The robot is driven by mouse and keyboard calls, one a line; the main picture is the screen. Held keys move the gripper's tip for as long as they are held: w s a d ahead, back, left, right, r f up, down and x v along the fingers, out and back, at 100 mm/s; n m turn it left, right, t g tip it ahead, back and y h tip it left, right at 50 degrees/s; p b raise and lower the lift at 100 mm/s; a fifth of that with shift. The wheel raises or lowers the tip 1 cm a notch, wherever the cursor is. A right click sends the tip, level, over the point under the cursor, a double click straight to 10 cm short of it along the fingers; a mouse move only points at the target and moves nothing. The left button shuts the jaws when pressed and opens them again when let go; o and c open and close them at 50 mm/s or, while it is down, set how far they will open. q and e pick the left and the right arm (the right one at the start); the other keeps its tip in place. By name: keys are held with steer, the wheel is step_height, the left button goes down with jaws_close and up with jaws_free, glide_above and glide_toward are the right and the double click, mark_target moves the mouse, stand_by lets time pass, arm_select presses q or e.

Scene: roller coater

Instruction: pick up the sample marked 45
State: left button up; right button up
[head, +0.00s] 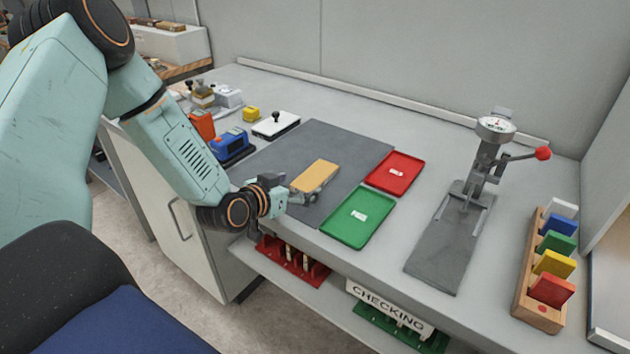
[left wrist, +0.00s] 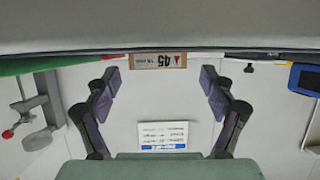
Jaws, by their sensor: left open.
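The sample marked 45 is a flat tan panel (head: 316,176) lying on the dark grey mat (head: 350,158) on the bench. My left gripper (head: 304,197) is open at the panel's near edge, low over the front of the mat. In the wrist view its two dark fingers stand wide on either side of the label, with a gap to it on each side. Whether the fingertips reach past the edge is hard to tell. My right gripper is not in view.
A green tray (head: 358,217) and a red tray (head: 394,172) lie right of the panel. A lever press (head: 470,200) stands further right, with a wooden rack (head: 542,295) of coloured plates beyond. A blue device (head: 231,146) sits at left.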

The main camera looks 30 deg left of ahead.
arm_select(q)
steer(key=shift+x, duration=1.05)
steer(key=shift+w+d+b, duration=0.2)
steer(key=shift+w+b, duration=0.1)
steer(key=shift+w, duration=0.1)
steer(key=shift+s+a, duration=0.1)
steer(key=shift+a, duration=0.15)
steer(key=shift+c, duration=1.3)
steer(key=shift+d, duration=0.2)
steer(key=c, duration=0.4)
steer(key=shift+a, duration=0.1)
steer(key=c, duration=0.6)
step_height(320, 180, up, 10)
steer(key=p, duration=0.3)
